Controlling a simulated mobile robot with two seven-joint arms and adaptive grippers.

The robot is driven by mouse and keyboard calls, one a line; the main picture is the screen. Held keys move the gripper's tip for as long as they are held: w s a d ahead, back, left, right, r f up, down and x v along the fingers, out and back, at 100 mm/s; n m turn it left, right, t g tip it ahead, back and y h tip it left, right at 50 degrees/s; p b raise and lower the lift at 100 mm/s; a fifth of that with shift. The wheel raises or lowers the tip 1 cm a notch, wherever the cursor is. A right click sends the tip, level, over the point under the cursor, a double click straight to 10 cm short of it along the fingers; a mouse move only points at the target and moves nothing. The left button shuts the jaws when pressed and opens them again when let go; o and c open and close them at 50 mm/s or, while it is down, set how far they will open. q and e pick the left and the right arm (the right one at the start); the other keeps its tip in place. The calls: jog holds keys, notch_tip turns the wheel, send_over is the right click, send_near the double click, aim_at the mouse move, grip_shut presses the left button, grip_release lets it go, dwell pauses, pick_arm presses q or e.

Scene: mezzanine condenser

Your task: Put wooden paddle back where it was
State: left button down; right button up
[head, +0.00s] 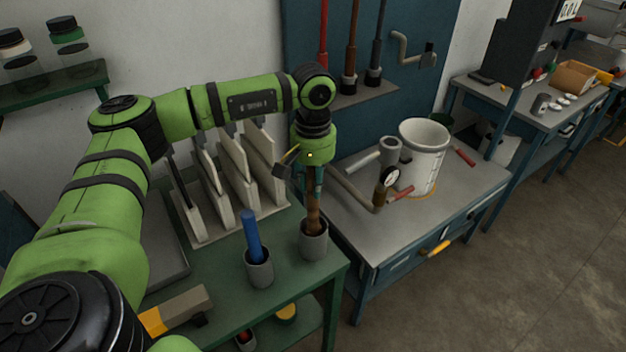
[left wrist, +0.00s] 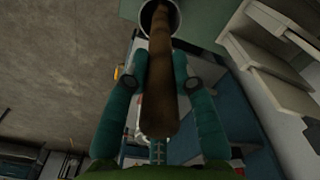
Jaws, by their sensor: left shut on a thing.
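The wooden paddle (head: 313,205) is a brown wooden shaft standing nearly upright, its lower end inside a grey cup (head: 314,242) at the right corner of the green table. My left gripper (head: 314,180) comes down from above and is shut on the paddle's upper part. In the left wrist view the paddle (left wrist: 159,75) runs between the two teal fingers (left wrist: 160,80), with its far end in the round cup (left wrist: 176,20). Whether the paddle touches the cup's bottom is hidden. My right gripper is not in view.
A second grey cup (head: 260,270) holding a blue rod (head: 250,235) stands just left. A rack of pale upright boards (head: 235,180) is behind. On the grey workbench (head: 440,215) to the right are a white bucket (head: 423,160) and a gauge with pipe (head: 386,180).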

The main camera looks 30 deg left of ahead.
pick_arm(q)
jog(key=c, duration=1)
grip_release()
jog(key=shift+f, duration=0.1)
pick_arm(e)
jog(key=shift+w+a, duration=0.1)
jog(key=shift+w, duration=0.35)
pick_arm(q)
jog(key=shift+r, duration=0.25)
notch_tip(320, 180, up, 10)
jog(key=b, duration=0.3)
jog(key=shift+w+r+b, duration=0.1)
jog(key=shift+r+b, duration=0.15)
jog(key=shift+b, duration=0.05)
jog(key=shift+r, duration=0.7)
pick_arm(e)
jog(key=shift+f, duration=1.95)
